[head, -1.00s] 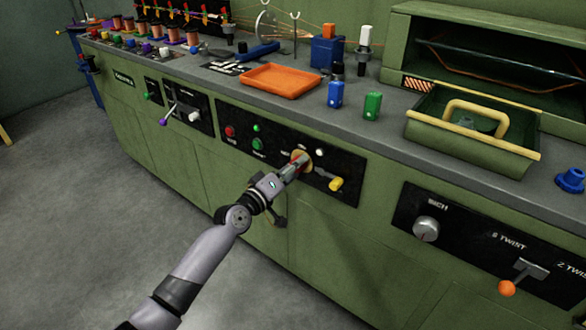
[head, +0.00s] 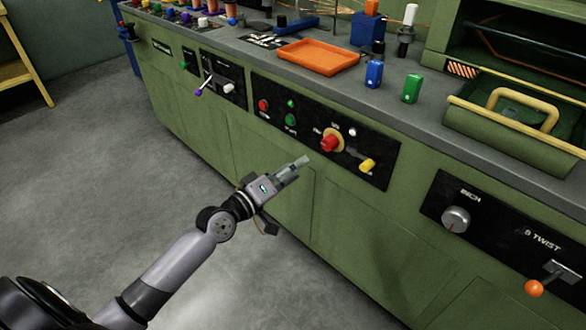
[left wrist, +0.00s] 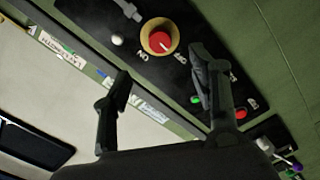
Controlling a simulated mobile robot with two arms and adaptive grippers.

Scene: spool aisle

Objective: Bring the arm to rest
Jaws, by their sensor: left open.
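My left gripper (head: 292,169) is in front of the green machine's front panel, below and left of the red knob (head: 330,143) on its yellow ring. It is empty and apart from the knob. In the left wrist view its two fingers (left wrist: 165,90) stand apart, and the red knob (left wrist: 160,41) shows beyond them on the black control panel (left wrist: 182,75). My right gripper is in neither view.
The green machine's counter holds an orange tray (head: 318,70), a blue block (head: 373,74), a green block (head: 412,88) and a green bin with a yellow handle (head: 515,138). A lever with an orange ball (head: 534,288) sticks out at lower right. The grey floor (head: 90,150) at left is clear.

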